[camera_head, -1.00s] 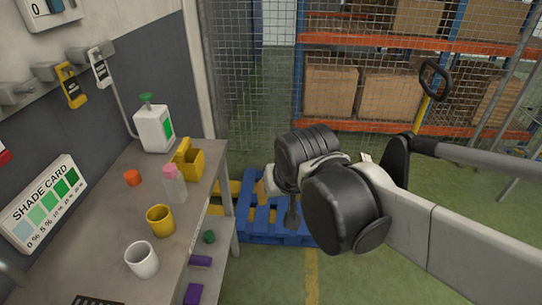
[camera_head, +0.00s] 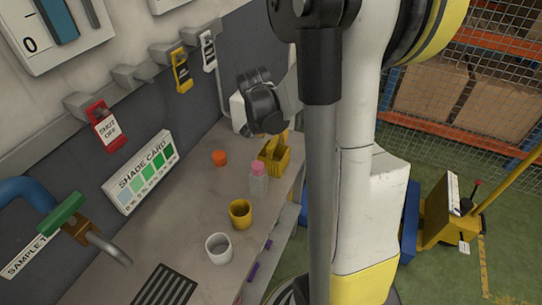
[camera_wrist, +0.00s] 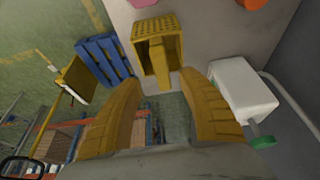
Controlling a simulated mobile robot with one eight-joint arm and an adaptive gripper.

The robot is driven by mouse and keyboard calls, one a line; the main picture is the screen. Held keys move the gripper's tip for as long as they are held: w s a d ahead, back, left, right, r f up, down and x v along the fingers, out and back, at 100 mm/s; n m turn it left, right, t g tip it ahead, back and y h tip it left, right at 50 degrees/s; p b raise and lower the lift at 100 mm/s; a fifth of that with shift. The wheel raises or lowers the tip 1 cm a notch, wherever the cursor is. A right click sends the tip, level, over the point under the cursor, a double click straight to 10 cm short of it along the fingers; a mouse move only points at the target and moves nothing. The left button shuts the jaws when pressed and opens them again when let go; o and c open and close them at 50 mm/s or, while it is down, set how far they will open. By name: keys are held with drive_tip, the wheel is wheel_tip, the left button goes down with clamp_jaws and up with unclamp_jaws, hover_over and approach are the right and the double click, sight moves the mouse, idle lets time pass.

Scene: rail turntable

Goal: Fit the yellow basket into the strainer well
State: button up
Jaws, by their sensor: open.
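The yellow basket (camera_head: 273,155) stands on the bench near its far end, with an upright handle. In the wrist view the basket (camera_wrist: 143,40) lies just beyond my fingertips, its perforated wall and handle bar facing me. My gripper (camera_wrist: 163,84) is open, its two yellow fingers spread, with nothing held between them. The handle's near end shows in the gap between the fingertips; I cannot tell whether it is within their reach. In the head view my dark wrist is above and behind the basket, and the fingers cannot be made out. I cannot identify the strainer well.
A dark slotted grate (camera_head: 165,287) lies at the near end. The wall bounds the left.

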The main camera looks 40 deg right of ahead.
sight(274, 141)
drive_tip(key=b+x, duration=0.1)
drive_tip(key=x, duration=0.4)
drive_tip(key=shift+w+f+b, duration=0.1)
drive_tip(key=shift+w+b, duration=0.1)
drive_tip(key=shift+b, duration=0.2)
clamp_jaws()
